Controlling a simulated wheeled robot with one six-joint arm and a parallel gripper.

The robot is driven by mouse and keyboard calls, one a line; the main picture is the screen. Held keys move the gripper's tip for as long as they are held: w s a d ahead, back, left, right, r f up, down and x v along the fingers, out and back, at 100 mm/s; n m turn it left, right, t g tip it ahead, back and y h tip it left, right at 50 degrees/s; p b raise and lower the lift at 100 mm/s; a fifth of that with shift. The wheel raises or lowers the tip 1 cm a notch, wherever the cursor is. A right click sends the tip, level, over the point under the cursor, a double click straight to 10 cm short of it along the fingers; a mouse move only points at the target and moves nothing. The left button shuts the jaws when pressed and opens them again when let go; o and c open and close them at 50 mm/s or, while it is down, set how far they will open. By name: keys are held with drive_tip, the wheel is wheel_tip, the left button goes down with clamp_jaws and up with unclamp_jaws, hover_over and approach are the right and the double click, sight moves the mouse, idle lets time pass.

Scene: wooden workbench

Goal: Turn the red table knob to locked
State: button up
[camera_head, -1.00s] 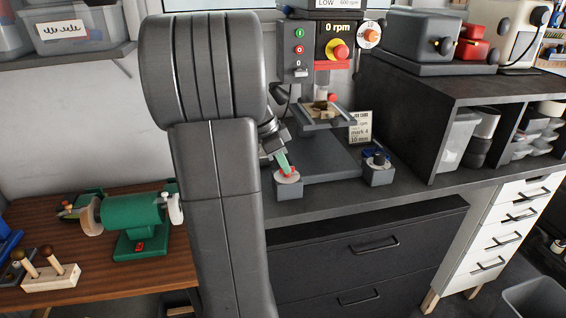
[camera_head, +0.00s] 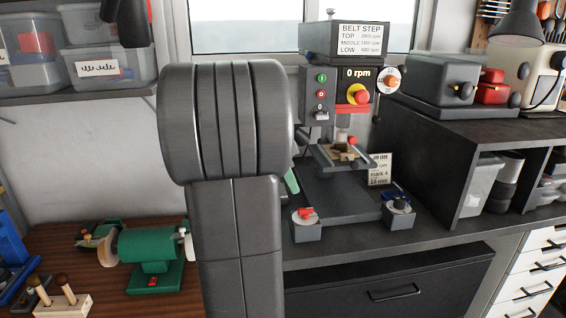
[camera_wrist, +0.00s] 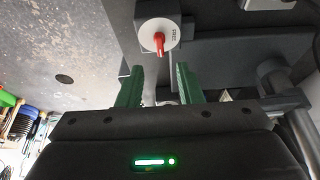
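The red table knob (camera_head: 306,213) sits on a pale round dial on a small grey block at the front left of the drill press base. In the wrist view the red knob (camera_wrist: 159,42) shows upright on its white dial, beyond the fingertips; small dial lettering is too blurred to read surely. My gripper (camera_wrist: 158,78) is open, its two green fingers apart with nothing between them. In the head view one green finger (camera_head: 292,181) shows above and behind the knob, clear of it; my arm hides the rest.
The drill press (camera_head: 345,100) stands behind the knob and reads 0 rpm. A second block with a blue and black knob (camera_head: 399,205) is at the right. A green bench grinder (camera_head: 148,247) stands left of my arm. A dark shelf unit (camera_head: 440,150) is at the right.

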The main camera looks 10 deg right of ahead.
sight(304, 209)
drive_tip(key=v, duration=0.5)
drive_tip(key=shift+a+r, duration=0.15)
drive_tip(key=shift+r, duration=0.2)
drive_tip(key=x, duration=1.4)
drive_tip(key=shift+r, duration=0.1)
